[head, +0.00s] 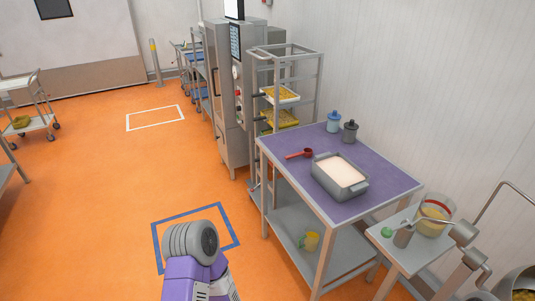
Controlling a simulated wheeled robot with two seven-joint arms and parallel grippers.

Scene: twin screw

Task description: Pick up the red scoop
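The red scoop (299,154) lies on the purple-topped table (290,172), near its left edge. It has a small round bowl and a short handle pointing left. It lies apart from the grey bin beside it, and nothing covers it. A purple and grey part of my own arm shows at the bottom, over the floor and well short of the table. Neither of my grippers is in view.
A grey bin (322,180) of pale powder stands right of the scoop. A blue jar (333,122) and a dark jar (349,131) stand behind. A tray rack (312,85) adjoins the table. A side table (408,262) stands at right.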

